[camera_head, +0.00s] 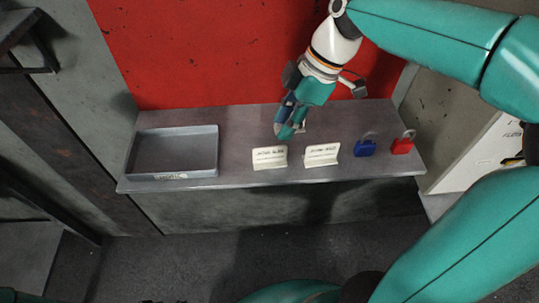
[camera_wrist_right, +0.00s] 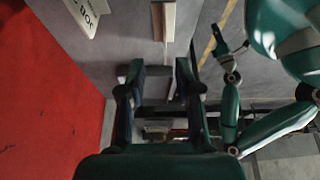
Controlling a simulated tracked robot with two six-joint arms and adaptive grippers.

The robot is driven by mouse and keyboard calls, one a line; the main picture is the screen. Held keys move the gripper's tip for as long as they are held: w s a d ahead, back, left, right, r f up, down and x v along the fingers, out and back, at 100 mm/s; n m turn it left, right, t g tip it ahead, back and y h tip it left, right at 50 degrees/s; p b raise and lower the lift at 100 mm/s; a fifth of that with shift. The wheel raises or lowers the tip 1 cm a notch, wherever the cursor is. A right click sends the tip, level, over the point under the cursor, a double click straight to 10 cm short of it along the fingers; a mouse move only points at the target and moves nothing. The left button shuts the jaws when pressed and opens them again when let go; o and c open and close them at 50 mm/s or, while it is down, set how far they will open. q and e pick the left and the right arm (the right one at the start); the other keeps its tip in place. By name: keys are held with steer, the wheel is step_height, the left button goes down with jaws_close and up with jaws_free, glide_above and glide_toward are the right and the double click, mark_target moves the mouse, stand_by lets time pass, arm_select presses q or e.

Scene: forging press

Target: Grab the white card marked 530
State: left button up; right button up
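Two white cards stand side by side on the grey shelf (camera_head: 235,184), a left one (camera_head: 270,158) and a right one (camera_head: 322,155). Their print is too small to read in the head view, so I cannot tell which is marked 530. My right gripper (camera_head: 286,133) points down at the shelf just behind the left card. In the right wrist view its fingers (camera_wrist_right: 158,80) are apart, with no card clearly held between them. A white card (camera_wrist_right: 86,14) with partly cut-off lettering shows at the top left there.
A grey metal tray (camera_head: 133,156) sits at the shelf's left end. A blue padlock (camera_head: 365,148) and a red padlock (camera_head: 402,144) stand right of the cards. A red wall panel (camera_head: 200,50) rises behind the shelf. The shelf between tray and left card is clear.

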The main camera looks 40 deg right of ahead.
mark_target(270, 148)
steer(key=shift+a+p+x, duration=0.1)
steer(key=shift+p+x, duration=0.05)
steer(key=shift+x, duration=1.75)
steer(key=shift+a+p+x, duration=0.15)
steer(key=shift+x, duration=1.8)
steer(key=shift+s, duration=0.15)
jaws_close()
